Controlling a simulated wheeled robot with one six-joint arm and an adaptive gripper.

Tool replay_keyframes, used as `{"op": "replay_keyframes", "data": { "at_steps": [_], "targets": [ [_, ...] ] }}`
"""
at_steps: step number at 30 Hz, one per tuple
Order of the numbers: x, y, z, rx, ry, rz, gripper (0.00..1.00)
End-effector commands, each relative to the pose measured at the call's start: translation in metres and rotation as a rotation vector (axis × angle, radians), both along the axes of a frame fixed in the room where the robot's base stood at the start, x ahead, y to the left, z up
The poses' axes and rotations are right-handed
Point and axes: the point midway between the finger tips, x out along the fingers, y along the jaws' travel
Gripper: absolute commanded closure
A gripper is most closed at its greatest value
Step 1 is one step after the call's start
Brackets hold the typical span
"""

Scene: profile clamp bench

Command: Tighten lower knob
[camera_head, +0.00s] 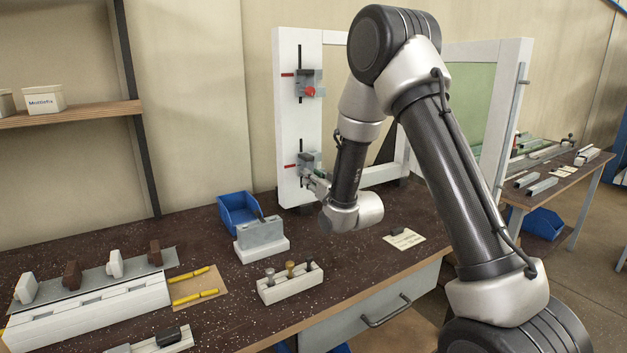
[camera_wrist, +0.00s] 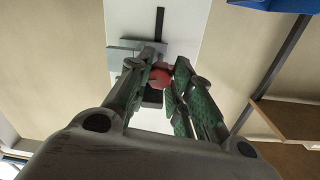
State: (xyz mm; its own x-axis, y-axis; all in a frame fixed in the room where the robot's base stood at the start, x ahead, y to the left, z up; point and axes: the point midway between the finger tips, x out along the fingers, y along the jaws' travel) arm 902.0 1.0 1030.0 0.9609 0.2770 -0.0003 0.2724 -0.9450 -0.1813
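A white upright profile frame (camera_head: 286,131) carries two grey clamps on its left post. The upper clamp (camera_head: 301,82) shows its red knob (camera_head: 310,91) in the head view. The lower clamp (camera_head: 303,163) is partly covered by my gripper (camera_head: 311,180), which reaches it from the front right. In the wrist view the lower clamp's red knob (camera_wrist: 161,78) lies between the fingertips of my gripper (camera_wrist: 164,73). The fingers lean in closely on both sides of the knob. Whether both touch it is not clear. In the head view this knob is hidden.
A blue bin (camera_head: 238,213), a grey block on a white base (camera_head: 262,240) and a white holder with several knobs (camera_head: 290,285) stand on the dark bench (camera_head: 215,275). A paper card (camera_head: 404,239) lies right. A wooden shelf (camera_head: 70,114) hangs at left.

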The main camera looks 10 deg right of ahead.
Motion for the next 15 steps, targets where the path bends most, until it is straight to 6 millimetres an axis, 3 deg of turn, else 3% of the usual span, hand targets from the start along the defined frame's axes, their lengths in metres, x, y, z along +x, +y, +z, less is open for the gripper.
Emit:
{"op": "replay_keyframes", "data": {
  "at_steps": [2,15],
  "targets": [
    [-0.0001,0.0000,0.0001,0.000,0.000,0.000,1.00],
    [-0.0001,-0.0001,0.0004,0.070,0.022,0.000,1.00]
  ]
}}
